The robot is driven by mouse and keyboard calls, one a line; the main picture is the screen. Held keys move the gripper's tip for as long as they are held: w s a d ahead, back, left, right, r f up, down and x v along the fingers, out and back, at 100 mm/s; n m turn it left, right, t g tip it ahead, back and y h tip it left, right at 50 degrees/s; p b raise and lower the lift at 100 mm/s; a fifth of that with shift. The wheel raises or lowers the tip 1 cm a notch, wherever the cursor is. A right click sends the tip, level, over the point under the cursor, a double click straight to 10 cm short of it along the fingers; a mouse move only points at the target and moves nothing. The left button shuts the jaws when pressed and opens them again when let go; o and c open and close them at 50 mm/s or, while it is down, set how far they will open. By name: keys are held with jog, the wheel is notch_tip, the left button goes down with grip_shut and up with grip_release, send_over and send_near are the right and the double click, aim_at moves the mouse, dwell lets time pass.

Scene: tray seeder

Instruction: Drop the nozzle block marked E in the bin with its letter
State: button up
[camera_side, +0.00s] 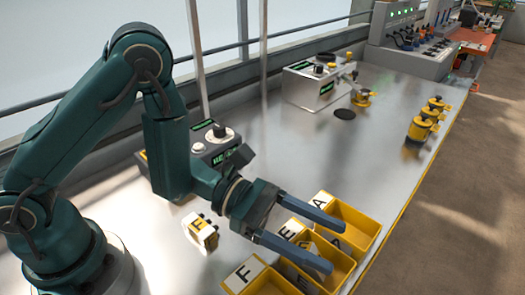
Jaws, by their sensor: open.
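My gripper (335,248) is open, with its two blue fingers spread over the bin marked E (345,271). A yellow block with a white face (200,234), whose letter looks like F, sits on the bench left of the gripper.
The yellow bin marked A (367,226) is behind the E bin, and the bin marked F (268,284) is in front. A grey control box (215,140) stands behind my arm. Several yellow canisters (420,128) stand near the bench's right edge. The bench middle is clear.

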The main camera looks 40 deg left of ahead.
notch_tip(320, 180, up, 3)
jog(key=shift+r, duration=0.2)
jog(key=w+a+r, duration=0.2)
jog(key=a+r, duration=0.5)
jog(key=a, duration=0.4)
jog(key=shift+w+a, duration=0.2)
jog(key=shift+w, duration=0.15)
jog(key=shift+d, duration=0.1)
jog(key=s+d+r+m+g, duration=0.3)
jog(key=s+r+m, duration=0.1)
jog(key=s+m, duration=0.2)
jog(key=s+f+m+g+y, duration=0.1)
jog(key=s+f+m+y, duration=0.2)
jog(key=s+m+y, duration=0.4)
jog(key=a+f+m+t+y, duration=0.2)
jog(key=a+m+y, duration=0.2)
jog(key=a, duration=0.2)
jog(key=a+f+m+t+y, duration=0.2)
jog(key=a+m+y, duration=0.2)
jog(key=a, duration=0.3)
jog(key=shift+s+a+t, duration=0.15)
jog(key=shift+a+t, duration=0.05)
jog(key=shift+t, duration=0.2)
